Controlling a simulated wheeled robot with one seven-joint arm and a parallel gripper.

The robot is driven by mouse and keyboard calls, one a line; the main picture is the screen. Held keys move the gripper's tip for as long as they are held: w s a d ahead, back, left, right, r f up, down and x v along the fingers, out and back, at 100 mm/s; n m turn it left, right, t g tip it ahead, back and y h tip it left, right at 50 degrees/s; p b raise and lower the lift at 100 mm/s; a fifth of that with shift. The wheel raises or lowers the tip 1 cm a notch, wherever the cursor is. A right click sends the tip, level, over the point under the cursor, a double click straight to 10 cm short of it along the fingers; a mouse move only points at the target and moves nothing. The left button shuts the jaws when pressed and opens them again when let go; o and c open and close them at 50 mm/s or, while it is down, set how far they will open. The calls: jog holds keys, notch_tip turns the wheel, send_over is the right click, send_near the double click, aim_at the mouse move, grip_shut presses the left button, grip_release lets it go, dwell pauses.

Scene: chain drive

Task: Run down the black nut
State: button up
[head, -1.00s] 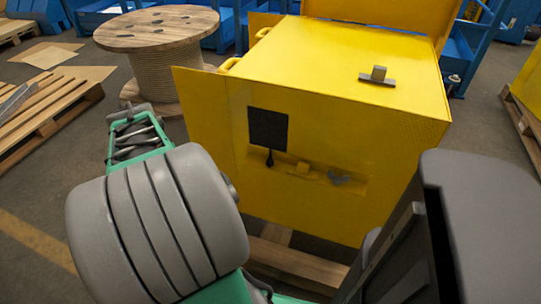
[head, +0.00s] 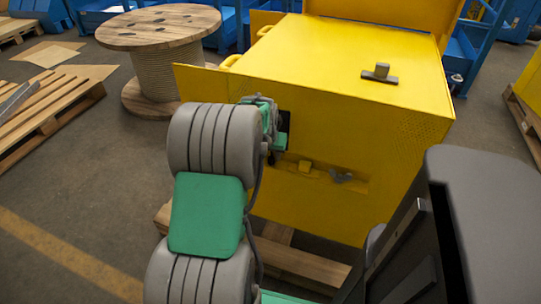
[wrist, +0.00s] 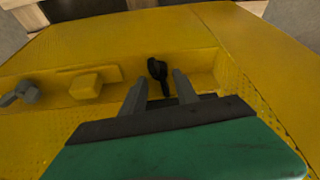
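In the wrist view the black nut appears in the gap between the fingertips. Its stem runs down between the fingers. I cannot tell whether either finger touches it.
A yellow block (head: 305,166) and a grey wing-shaped piece (head: 342,177) sit along the same recess. The yellow housing (head: 350,130) stands on a wooden pallet (head: 290,258), with a grey handle piece (head: 380,73) on top. A cable spool (head: 158,60) stands behind at left.

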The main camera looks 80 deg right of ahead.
grip_shut()
dwell(0.3)
dwell(0.3)
